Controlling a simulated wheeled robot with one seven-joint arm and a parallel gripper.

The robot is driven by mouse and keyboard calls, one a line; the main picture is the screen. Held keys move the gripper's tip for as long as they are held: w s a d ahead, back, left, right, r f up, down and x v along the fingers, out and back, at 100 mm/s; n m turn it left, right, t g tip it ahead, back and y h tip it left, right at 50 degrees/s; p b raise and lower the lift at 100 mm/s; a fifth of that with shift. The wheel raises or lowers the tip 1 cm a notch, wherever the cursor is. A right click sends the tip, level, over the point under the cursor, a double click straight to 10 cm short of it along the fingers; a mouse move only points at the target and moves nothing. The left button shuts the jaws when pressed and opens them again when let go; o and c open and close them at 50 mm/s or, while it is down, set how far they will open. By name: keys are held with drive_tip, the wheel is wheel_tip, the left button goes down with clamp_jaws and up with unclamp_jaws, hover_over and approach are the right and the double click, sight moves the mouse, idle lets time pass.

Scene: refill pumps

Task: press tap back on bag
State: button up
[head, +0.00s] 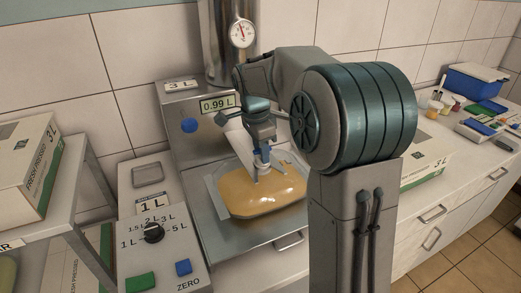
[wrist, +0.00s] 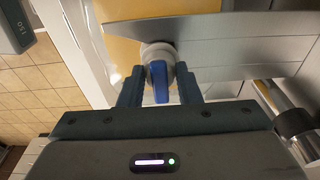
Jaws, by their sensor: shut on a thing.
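The bag (head: 250,195) is a clear pouch of orange liquid lying on the metal tray of the filling machine. The tap (head: 262,165), white with a blue lever, is at the bag's upper middle, below my gripper (head: 262,150). In the wrist view, my gripper (wrist: 160,92) is shut on the tap (wrist: 158,75), with one finger on each side and the blue lever between them. The bag's orange side (wrist: 125,50) shows behind the tap. Whether the tap is seated in the bag's neck is hidden.
The filling machine (head: 190,130) reads 0.99 L. A control box (head: 165,225) with a dial, a green button and a blue button stands at front left. Cartons (head: 25,165) stand at left. A blue box (head: 475,82) and small items lie at far right.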

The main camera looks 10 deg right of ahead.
drive_tip(key=shift+s+f, duration=0.1)
drive_tip(key=shift+f, duration=0.05)
drive_tip(key=o, duration=1)
